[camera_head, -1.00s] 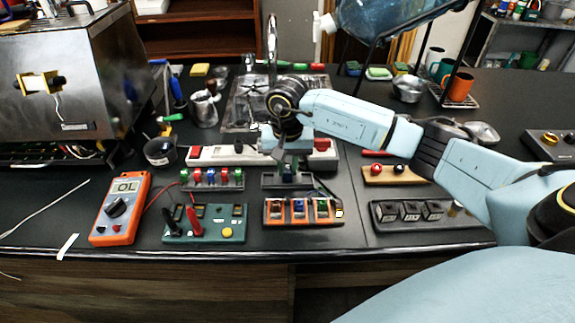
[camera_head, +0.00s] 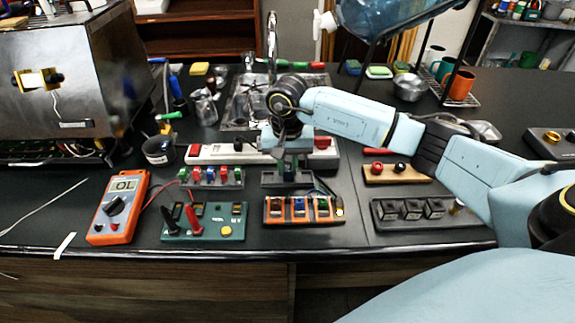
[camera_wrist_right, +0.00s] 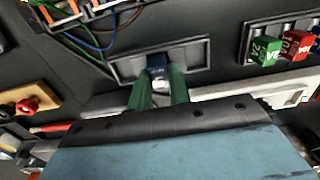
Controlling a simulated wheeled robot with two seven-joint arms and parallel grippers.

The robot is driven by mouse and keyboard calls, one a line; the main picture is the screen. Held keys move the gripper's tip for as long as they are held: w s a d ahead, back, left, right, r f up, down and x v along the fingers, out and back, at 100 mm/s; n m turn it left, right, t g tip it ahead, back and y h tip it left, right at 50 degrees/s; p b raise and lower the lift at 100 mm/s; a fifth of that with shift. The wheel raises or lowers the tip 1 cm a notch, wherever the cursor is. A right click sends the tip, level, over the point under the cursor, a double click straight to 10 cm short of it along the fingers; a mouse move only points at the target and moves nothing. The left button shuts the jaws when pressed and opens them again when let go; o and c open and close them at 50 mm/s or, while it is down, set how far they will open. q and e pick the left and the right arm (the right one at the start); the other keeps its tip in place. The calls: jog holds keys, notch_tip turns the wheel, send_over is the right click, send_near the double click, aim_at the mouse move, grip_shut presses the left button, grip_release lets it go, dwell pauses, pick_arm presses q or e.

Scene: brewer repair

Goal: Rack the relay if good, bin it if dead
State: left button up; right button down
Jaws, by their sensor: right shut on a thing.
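A dark blue relay (camera_wrist_right: 157,61) sits in a small grey tray (camera_wrist_right: 195,48), between my right gripper's green fingers in the right wrist view. My right gripper (camera_head: 287,172) is shut on it, at the grey tray (camera_head: 268,180) in the middle of the bench. Whether the relay is lifted at all, I cannot tell. An orange multimeter (camera_head: 117,208) at the left reads OL. Its leads run to a green test board (camera_head: 205,234) with black and red probes and a yellow button. My left gripper is not in view.
To the right are a red-and-black-knobbed wooden block (camera_head: 393,176) and a tray of black cubes (camera_head: 425,212).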

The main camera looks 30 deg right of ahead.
dwell(0.3)
jog(key=c, duration=1.2)
grip_release()
jog(key=shift+c, duration=0.2)
notch_tip(320, 180, up, 13)
jog(key=shift+r, duration=0.2)
